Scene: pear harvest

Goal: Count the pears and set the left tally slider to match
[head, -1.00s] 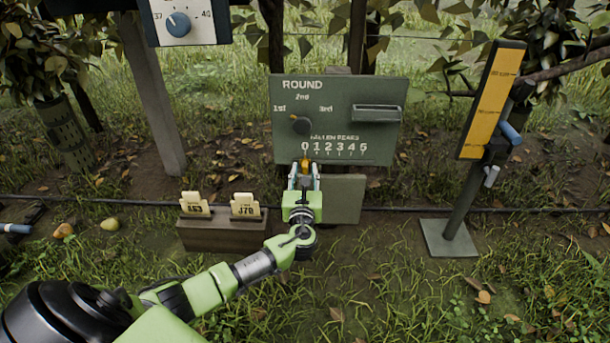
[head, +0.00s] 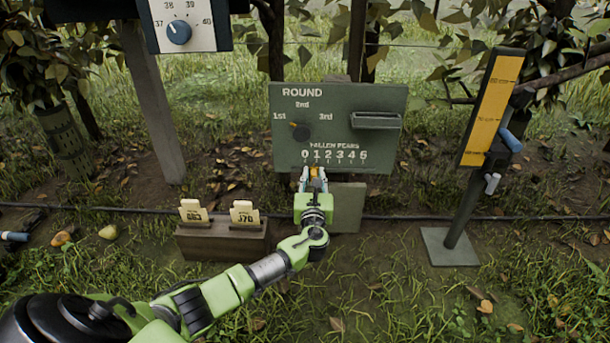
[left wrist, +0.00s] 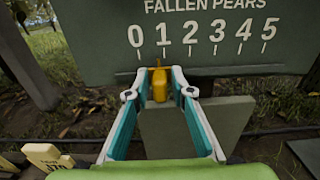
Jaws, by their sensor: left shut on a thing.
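The orange tally slider knob (left wrist: 159,82) sits at the lower edge of the green board (head: 240,0) marked FALLEN PEARS, on a scale from 0 to 5. In the left wrist view it stands just below the 1 mark. My left gripper (head: 314,176) is shut on this knob, with its teal-sided fingers on either side of it. A yellow-green pear (head: 109,232) lies on the ground at the left. An orange-brown thing (head: 61,238) lies beside it; I cannot tell if it is a pear. My right gripper is not in view.
A wooden box (head: 222,242) with two cards stands left of my gripper. A yellow gauge (head: 490,108) on a post stands at the right. A dial panel (head: 185,25) hangs at the upper left. A dark hose runs along the ground.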

